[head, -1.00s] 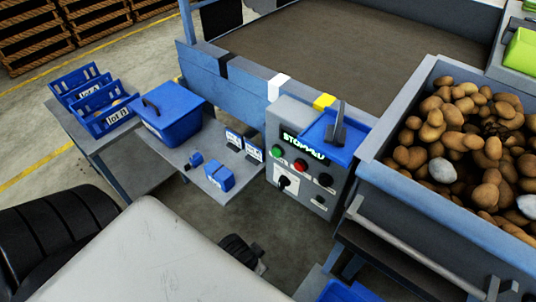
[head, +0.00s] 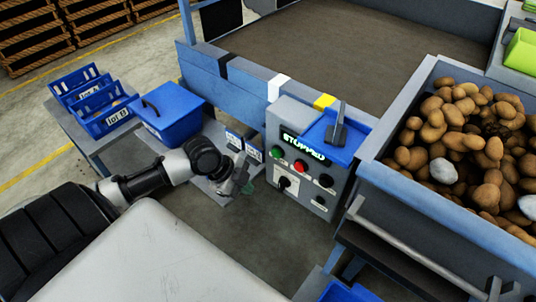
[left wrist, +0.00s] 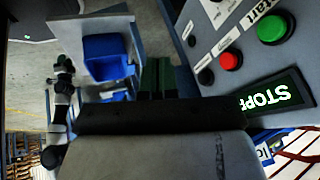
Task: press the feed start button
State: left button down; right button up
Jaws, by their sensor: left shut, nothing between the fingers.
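The grey control panel (head: 318,170) stands in the middle of the head view. Its green start button (head: 277,152) is left of a red button (head: 300,165), under a lit display (head: 303,146) reading STOPPED. In the left wrist view the green button (left wrist: 272,28), with the word start beside it, is large at the upper right. My left gripper (head: 247,187) is shut and empty, left of and below the green button and apart from it. Its fingertips (left wrist: 155,78) point along the panel face. My right gripper is not in view.
A hopper of potatoes (head: 372,172) stands close on the right.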

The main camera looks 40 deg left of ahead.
aim_at(276, 153)
pick_arm(q)
jog(key=w+a+r+m+t, duration=0.1)
jog(key=w+a+r+m, duration=0.1)
jog(key=w+a+r, duration=0.3)
jog(key=shift+w+a+r, duration=0.25)
jog(key=shift+a+r, duration=0.2)
jog(key=shift+a, duration=0.4)
jog(key=shift+f, duration=0.1)
jog(key=w+d+f+p, duration=0.1)
jog(key=w+d+f, duration=0.3)
jog(key=w+f, duration=0.4)
jog(key=shift+w+d, duration=0.2)
jog(key=shift+r, duration=0.1)
